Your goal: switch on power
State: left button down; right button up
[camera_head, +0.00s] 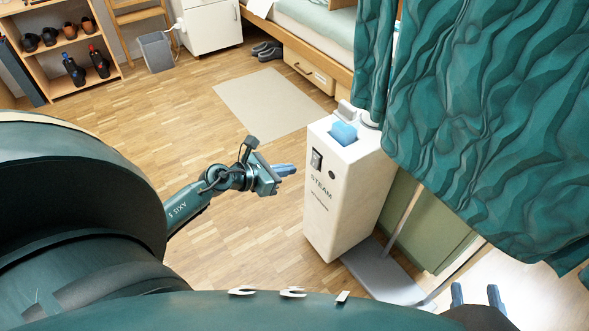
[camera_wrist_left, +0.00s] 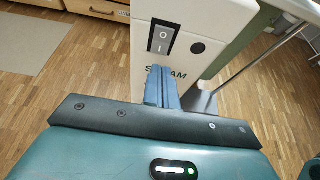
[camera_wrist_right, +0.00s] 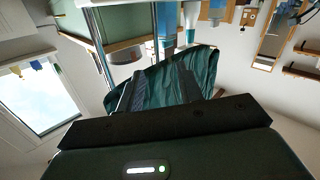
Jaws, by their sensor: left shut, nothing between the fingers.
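The white steam unit (camera_head: 343,200) stands upright on the floor, with "STEAM" printed on its front. Its black-framed rocker switch (camera_head: 316,160) is high on the front face. In the left wrist view the switch (camera_wrist_left: 162,36) shows a line mark and a circle mark; which side is pressed I cannot tell. My left gripper (camera_head: 290,170) is shut and empty, with its blue fingers pointing at the front of the unit. In the left wrist view the fingertips (camera_wrist_left: 160,70) overlap the lettering just below the switch, seemingly short of the face. My right gripper (camera_head: 475,294) is open and empty at the lower right.
A round dark knob or port (camera_head: 332,174) sits beside the switch. A blue part (camera_head: 343,133) is on top of the unit. A teal curtain (camera_head: 480,90) hangs close on the right. A grey base plate (camera_head: 385,277) lies beside the unit. The floor left of it is clear.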

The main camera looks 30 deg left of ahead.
pick_arm(q)
jog(key=v, duration=0.7)
jog(key=shift+s+a+r+p, duration=0.15)
jog(key=shift+r+p, duration=0.1)
jog(key=shift+p, duration=0.15)
pick_arm(e)
jog(key=shift+w+d+m+g+h, duration=0.2)
jog(key=shift+w+m+g+h, duration=0.1)
jog(key=shift+g, duration=0.2)
pick_arm(q)
jog(key=shift+f, duration=0.15)
pick_arm(e)
jog(key=shift+f, duration=0.1)
